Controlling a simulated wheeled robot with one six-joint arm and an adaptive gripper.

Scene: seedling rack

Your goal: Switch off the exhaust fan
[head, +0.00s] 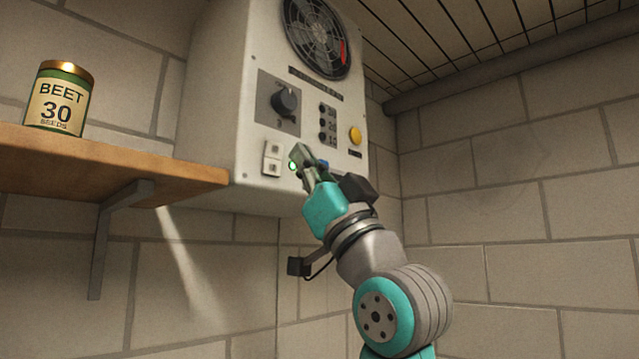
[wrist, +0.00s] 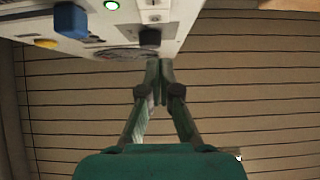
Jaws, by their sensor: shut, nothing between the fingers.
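The exhaust fan (head: 318,38) sits behind a round dark grille at the top of a white wall box (head: 215,100). A white two-part rocker switch (head: 271,158) is low on the box's front; it also shows at the top of the wrist view (wrist: 155,16). A green lamp (head: 292,166) glows beside it, also lit in the wrist view (wrist: 112,5). My gripper (head: 297,152) is shut and empty, in front of the panel just right of the switch. In the wrist view its fingertips (wrist: 160,66) are together; I cannot tell whether they touch the panel.
The panel also has a dark dial (head: 285,101), several small dark buttons (head: 323,124), a yellow button (head: 355,135) and a blue part (wrist: 71,20), mostly hidden by my gripper in the head view.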

